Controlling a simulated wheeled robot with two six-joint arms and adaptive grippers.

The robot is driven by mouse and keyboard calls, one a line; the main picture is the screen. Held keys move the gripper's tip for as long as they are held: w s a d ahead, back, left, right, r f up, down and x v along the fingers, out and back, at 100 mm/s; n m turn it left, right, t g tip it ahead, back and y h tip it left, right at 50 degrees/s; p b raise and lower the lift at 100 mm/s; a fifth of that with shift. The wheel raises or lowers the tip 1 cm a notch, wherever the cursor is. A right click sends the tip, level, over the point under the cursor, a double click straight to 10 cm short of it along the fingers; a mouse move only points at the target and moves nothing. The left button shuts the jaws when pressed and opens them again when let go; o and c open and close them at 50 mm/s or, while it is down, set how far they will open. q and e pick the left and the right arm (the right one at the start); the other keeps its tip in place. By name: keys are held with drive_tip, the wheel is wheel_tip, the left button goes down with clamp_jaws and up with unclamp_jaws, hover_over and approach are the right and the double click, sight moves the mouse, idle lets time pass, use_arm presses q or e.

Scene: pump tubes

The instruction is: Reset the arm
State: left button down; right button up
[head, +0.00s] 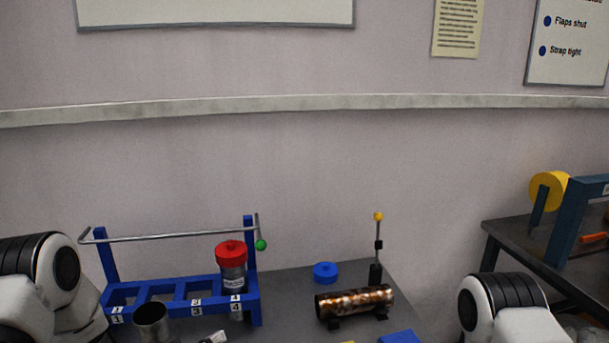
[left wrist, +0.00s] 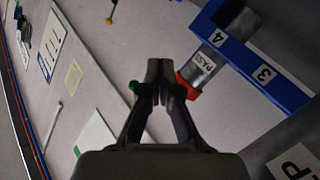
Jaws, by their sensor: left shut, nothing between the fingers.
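My left gripper (left wrist: 160,75) shows in the left wrist view with its two fingers together and nothing between them. In the head view my left arm comes in at the lower left, and its gripper is hardly seen at the bottom edge. Near the fingers in the wrist view is a grey tube with a red cap (left wrist: 187,88), labelled PASS. It stands in slot 4 of the blue rack (left wrist: 267,75). In the head view the red-capped tube (head: 232,268) is upright at the right end of the blue rack (head: 108,298). My right arm shows at the lower right; its gripper is out of view.
An open metal tube (head: 151,320) stands in front of the rack. A blue cap (head: 325,272) and a mottled metal cylinder (head: 355,302) are on the dark table. A bar with a green ball (head: 261,245) spans the rack. A second table is at the right.

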use_arm(q)
drive_tip(key=s+f+n+g+y+b, duration=0.1)
drive_tip(key=s+f+g+y, duration=0.3)
drive_tip(key=s+f, duration=0.7)
drive_tip(key=s+a+f+g+y, duration=0.1)
drive_tip(key=s+f+g, duration=0.2)
drive_tip(key=s, duration=0.5)
drive_tip(key=s+a+f+g+y+b, duration=0.1)
drive_tip(key=s+a+f+g+y, duration=0.1)
drive_tip(key=s, duration=0.7)
drive_tip(key=s+a+f+g+y+b, duration=0.1)
drive_tip(key=s+f+g, duration=0.3)
drive_tip(key=s, duration=0.5)
wheel_tip(320, 180, down, 2)
drive_tip(key=shift+a+f+y, duration=0.15)
drive_tip(key=shift+a+y, duration=0.35)
drive_tip(key=shift+a, duration=0.05)
